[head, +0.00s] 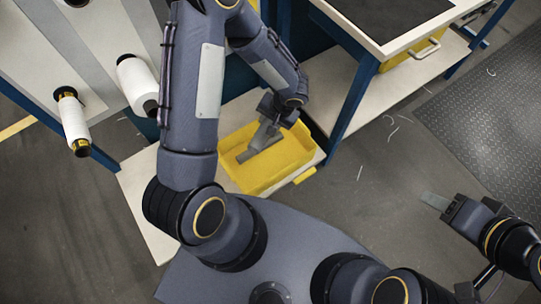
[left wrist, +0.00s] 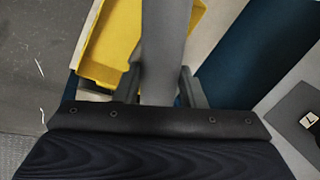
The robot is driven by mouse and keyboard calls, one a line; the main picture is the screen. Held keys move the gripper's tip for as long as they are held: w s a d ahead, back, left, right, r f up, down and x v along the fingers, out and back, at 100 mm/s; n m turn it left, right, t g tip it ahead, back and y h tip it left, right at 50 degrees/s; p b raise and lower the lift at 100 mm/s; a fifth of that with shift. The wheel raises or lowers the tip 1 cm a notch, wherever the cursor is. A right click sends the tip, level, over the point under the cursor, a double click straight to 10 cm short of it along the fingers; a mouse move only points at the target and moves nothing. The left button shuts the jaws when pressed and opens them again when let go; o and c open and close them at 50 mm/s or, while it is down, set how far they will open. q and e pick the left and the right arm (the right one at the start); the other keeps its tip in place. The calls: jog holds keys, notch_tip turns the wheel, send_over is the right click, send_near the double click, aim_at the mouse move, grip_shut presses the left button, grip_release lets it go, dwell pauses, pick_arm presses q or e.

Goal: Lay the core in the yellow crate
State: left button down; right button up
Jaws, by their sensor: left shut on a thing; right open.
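The yellow crate (head: 240,182) stands on a low pale shelf in the middle of the head view. It also shows at the upper left of the left wrist view (left wrist: 112,42). My left gripper (head: 268,126) reaches down over the crate. In the left wrist view its fingers (left wrist: 158,88) are shut on a grey core (left wrist: 166,40), which extends away from the jaws. In the head view the grey core (head: 250,154) shows within the crate's outline; I cannot tell whether it touches the floor. My right gripper (head: 436,201) is open and empty, over the floor at right.
White yarn spools (head: 136,84) stick out from a pale panel at the upper left. A workbench with blue legs (head: 352,96) stands at the upper right. Another yellow bin (head: 410,56) sits on its lower shelf. White scraps lie on the grey floor.

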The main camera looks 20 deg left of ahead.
pick_arm(q)
jog(key=shift+w+a+f+m+h+b, duration=0.15)
jog(key=shift+f+h+b, duration=0.4)
jog(key=shift+f+b, duration=5.2)
jog(key=shift+w+f+m+h+b, duration=0.25)
jog(key=shift+f+h+b, duration=0.35)
jog(key=shift+f+b, duration=5.05)
jog(key=shift+w+a+f+m+h+b, duration=0.15)
jog(key=shift+f+h+b, duration=0.4)
jog(key=shift+f+b, duration=5.2)
jog(key=shift+d+f+p, duration=0.1)
jog(key=shift+f+p, duration=1.05)
jog(key=shift+f, duration=0.5)
jog(key=c, duration=0.8)
grip_release()
jog(key=shift+c, duration=0.2)
notch_tip(320, 180, up, 8)
jog(key=p, duration=0.4)
jog(key=shift+f, duration=0.15)
